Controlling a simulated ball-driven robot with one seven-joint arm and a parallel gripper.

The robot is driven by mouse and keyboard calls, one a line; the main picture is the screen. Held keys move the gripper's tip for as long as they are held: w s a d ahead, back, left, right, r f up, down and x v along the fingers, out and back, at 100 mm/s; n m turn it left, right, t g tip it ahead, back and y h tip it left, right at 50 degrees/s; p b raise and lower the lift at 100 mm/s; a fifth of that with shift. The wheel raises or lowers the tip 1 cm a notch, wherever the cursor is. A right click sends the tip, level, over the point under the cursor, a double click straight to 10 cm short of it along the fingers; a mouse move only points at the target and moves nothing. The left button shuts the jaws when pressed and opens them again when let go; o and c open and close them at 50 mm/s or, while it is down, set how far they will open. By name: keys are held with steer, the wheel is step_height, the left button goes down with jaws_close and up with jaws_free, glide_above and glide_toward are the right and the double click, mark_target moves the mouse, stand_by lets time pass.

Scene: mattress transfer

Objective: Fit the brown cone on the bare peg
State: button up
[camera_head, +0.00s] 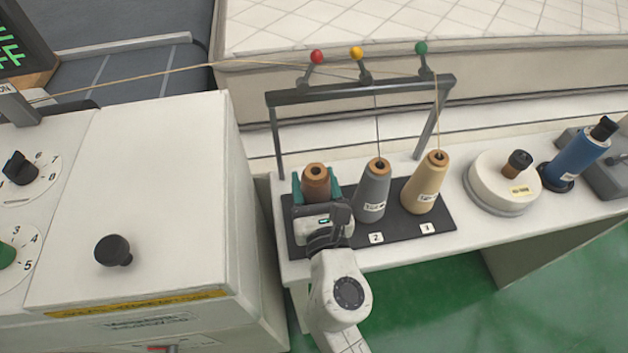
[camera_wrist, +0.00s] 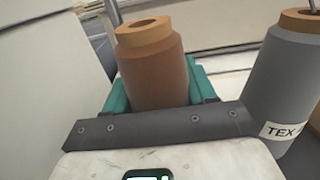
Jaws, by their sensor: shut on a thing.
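The brown cone (camera_head: 316,184) stands upright at the left end of the black peg board (camera_head: 437,219), left of the grey cone. My gripper (camera_head: 318,190) is around it, with its teal fingers on both sides of the cone. In the wrist view the brown cone (camera_wrist: 155,70) sits between the teal fingers (camera_wrist: 158,88), its tan top with an open hole facing up. The peg is not visible; my gripper and the cone hide the board under it, so I cannot tell whether the cone is touching the board.
A grey cone (camera_head: 373,192) stands close on the right, also in the wrist view (camera_wrist: 283,85), with a beige cone (camera_head: 426,184) beyond it. A dark thread frame (camera_head: 350,92) rises behind. A white machine cabinet (camera_head: 150,200) is close on the left.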

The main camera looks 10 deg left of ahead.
steer(key=shift+f+b, duration=0.35)
steer(key=shift+f, duration=0.1)
steer(key=o, duration=1.3)
steer(key=shift+s, duration=0.15)
steer(key=b+v, duration=0.1)
steer(key=v, duration=0.9)
steer(key=shift+s+d, duration=0.1)
steer(key=shift+s, duration=0.2)
